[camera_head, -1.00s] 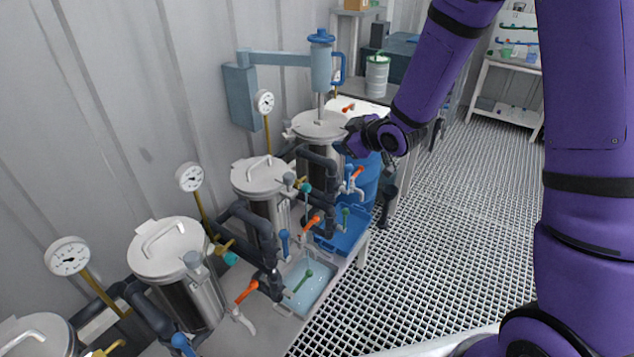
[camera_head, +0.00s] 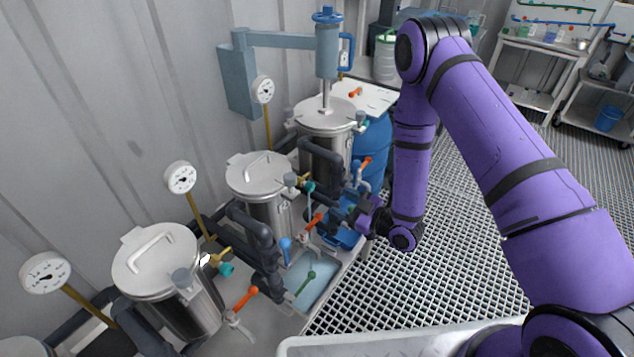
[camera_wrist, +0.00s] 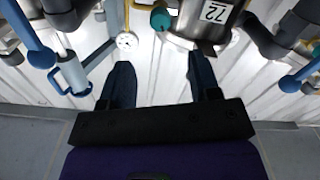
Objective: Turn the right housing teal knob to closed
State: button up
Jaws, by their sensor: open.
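Teal knobs show on the housings in the head view: one by the right housing (camera_head: 325,118), small and partly behind its piping (camera_head: 363,127), one by the middle housing (camera_head: 308,187), and one by the left housing (camera_head: 227,270). My gripper (camera_head: 354,208) is in front of the middle and right housings, below the right housing's lid; its fingers are small and partly hidden there. In the wrist view my gripper (camera_wrist: 161,70) has its two fingers apart with nothing between them. I cannot tell which housing that is.
Dark pipes (camera_head: 257,245), orange levers (camera_head: 240,300) and blue handles crowd the housing fronts. A pressure gauge (camera_wrist: 127,40) shows beyond the fingers. A blue barrel (camera_head: 373,143) stands behind my arm. The grating floor (camera_head: 480,255) at right is open.

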aim_at(313, 188)
jog(key=x, duration=1)
jog(key=shift+w+a, duration=0.15)
jog(key=shift+a, duration=0.1)
jog(key=c, duration=0.9)
